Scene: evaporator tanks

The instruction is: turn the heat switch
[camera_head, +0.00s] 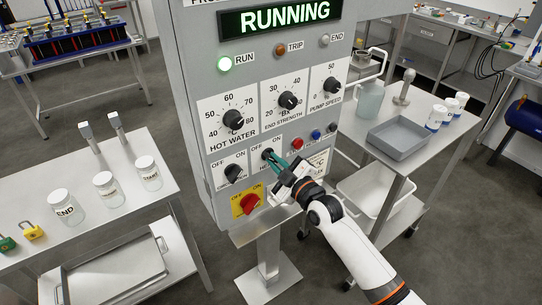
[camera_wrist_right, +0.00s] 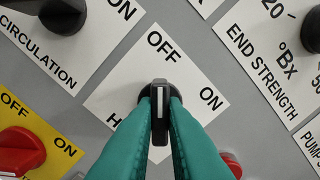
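The heat switch is a black rotary knob with a white pointer line, on a white label on the grey control panel. In the right wrist view the heat switch (camera_wrist_right: 160,88) has its pointer toward OFF, with ON to the right. Its label name is mostly hidden behind the fingers. In the head view the switch (camera_head: 267,153) is partly covered by my right gripper (camera_head: 274,160). The right gripper's green fingers (camera_wrist_right: 160,118) lie on both sides of the knob's handle and appear closed on it. My left gripper is not in view.
The circulation switch (camera_head: 233,172) and a red switch on a yellow plate (camera_head: 249,203) sit close by. Above are the hot water (camera_head: 234,119) and end strength (camera_head: 288,100) dials. The display (camera_head: 281,19) reads RUNNING. Side tables (camera_head: 88,233) flank the panel.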

